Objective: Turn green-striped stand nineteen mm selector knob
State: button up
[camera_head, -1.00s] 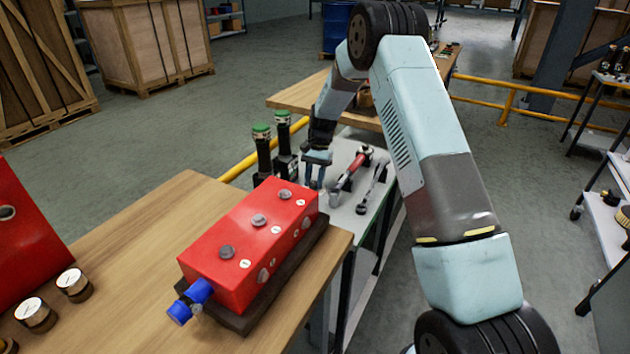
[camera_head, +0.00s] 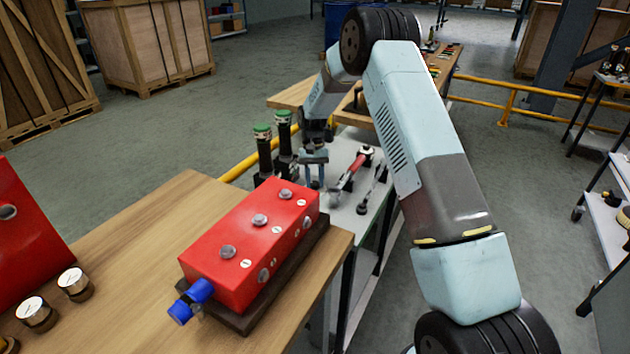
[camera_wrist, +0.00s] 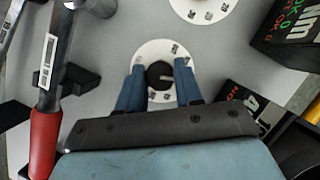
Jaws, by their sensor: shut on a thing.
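A small dark selector knob (camera_wrist: 159,75) with a pale pointer mark sits on a white round dial plate (camera_wrist: 151,50) in the wrist view. My gripper (camera_wrist: 159,82) comes from below with its two blue fingers on either side of the knob, shut on it. In the head view my gripper (camera_head: 313,168) is low over the grey bench top, beside the stands, and the knob cannot be made out there. A second white dial plate (camera_wrist: 204,8) lies farther up in the wrist view. I cannot make out a green stripe on the stand at the knob.
Two dark green-topped gauges (camera_head: 263,150) stand left of my gripper. Black lettered blocks (camera_wrist: 288,35) are close on the right. A red manifold block (camera_head: 240,250) sits on the nearer wooden table.

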jog(key=o, duration=1)
jog(key=shift+o, duration=0.2)
jog(key=shift+r, duration=0.1)
jog(key=v, duration=1.3)
jog(key=shift+r, duration=0.2)
jog(key=shift+w, duration=0.1)
